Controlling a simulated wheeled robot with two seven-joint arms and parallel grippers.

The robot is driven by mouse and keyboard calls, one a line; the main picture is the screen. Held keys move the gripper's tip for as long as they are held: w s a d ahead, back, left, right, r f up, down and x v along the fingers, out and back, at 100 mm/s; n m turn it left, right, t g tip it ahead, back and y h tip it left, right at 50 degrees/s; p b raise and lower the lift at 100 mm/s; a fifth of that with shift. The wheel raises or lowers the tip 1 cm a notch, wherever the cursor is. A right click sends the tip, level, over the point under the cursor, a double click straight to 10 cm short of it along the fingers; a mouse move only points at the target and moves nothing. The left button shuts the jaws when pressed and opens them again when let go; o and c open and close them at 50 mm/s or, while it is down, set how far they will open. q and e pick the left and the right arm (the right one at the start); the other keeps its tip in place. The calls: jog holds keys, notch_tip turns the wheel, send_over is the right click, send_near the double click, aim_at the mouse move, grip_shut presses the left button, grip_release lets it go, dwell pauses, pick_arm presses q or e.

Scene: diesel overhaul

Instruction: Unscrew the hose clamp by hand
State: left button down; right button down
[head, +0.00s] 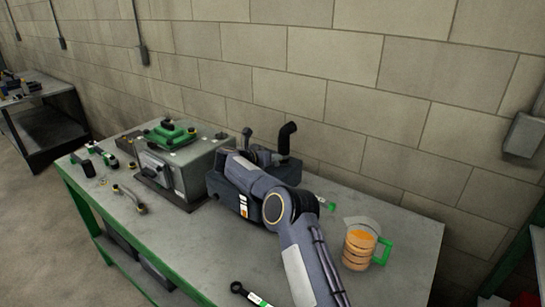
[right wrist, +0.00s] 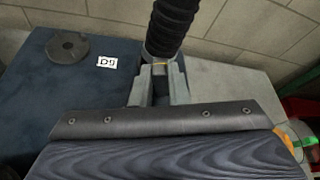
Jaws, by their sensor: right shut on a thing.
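A ribbed black hose (right wrist: 172,22) rises from a dark blue block (right wrist: 45,95) in the right wrist view. The hose clamp (right wrist: 160,64) shows as a small metallic piece at the hose's lower end. My right gripper (right wrist: 160,88) is shut on it, with a grey finger on each side. The clamp's lower part is hidden between the fingers. In the head view, a black bent hose (head: 287,136) stands behind my right arm, which hides my right gripper's fingers and the clamp. My left gripper is not in view.
A grey box with a green part on top (head: 178,155) stands left on the workbench (head: 400,222). Loose tools lie left of it. A jug of orange liquid (head: 358,250) stands right of my arm. A wrench (head: 248,293) lies at the front. A block wall stands behind.

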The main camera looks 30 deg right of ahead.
dwell(0.3)
jog(key=c, duration=1.4)
grip_release()
jog(key=shift+c, duration=0.2)
jog(key=b+v, duration=0.3)
jog(key=v, duration=0.4)
jog(key=shift+f, duration=0.1)
jog(key=shift+a+r, duration=0.2)
jog(key=shift+a, duration=0.15)
